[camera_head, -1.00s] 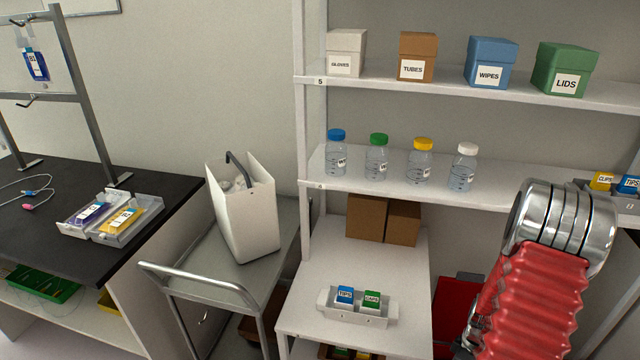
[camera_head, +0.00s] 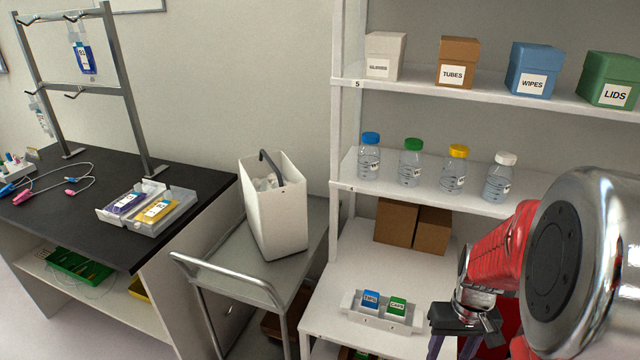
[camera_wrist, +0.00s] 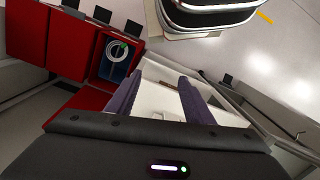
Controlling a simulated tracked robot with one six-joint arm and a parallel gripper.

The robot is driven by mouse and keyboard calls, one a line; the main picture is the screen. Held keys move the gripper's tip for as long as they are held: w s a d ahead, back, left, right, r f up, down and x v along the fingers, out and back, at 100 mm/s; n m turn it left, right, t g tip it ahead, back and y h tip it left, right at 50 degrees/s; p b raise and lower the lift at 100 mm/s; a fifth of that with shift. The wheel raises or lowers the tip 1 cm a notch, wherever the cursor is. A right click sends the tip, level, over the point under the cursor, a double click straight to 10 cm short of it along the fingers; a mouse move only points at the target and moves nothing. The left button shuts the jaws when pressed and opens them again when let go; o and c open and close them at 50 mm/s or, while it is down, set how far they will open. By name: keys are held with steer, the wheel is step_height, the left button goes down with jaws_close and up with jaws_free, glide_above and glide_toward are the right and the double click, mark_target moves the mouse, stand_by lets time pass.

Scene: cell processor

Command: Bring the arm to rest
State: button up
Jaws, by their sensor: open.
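My gripper (camera_head: 455,345) hangs at the lower right of the head view, below my red and silver arm, in front of the shelf unit. In the wrist view my gripper (camera_wrist: 158,95) shows two dark purple fingers spread apart with nothing between them. A pale surface lies beyond the fingers. The fingertips are cut off by the lower edge of the head view.
The shelf unit (camera_head: 424,195) holds capped bottles and labelled boxes. A white tray (camera_head: 378,318) with a blue and a green box sits on its lower shelf. A cart (camera_head: 225,262) carries a white bin (camera_head: 275,215). Red bins (camera_wrist: 75,60) show in the wrist view.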

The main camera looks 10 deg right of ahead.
steer(key=s+a+r+n+t, duration=0.2)
steer(key=a+r+t, duration=0.4)
steer(key=a+r, duration=1.3)
steer(key=shift+s+a+r+n, duration=0.2)
steer(key=shift+a+r+n, duration=0.15)
steer(key=shift+r+n, duration=0.2)
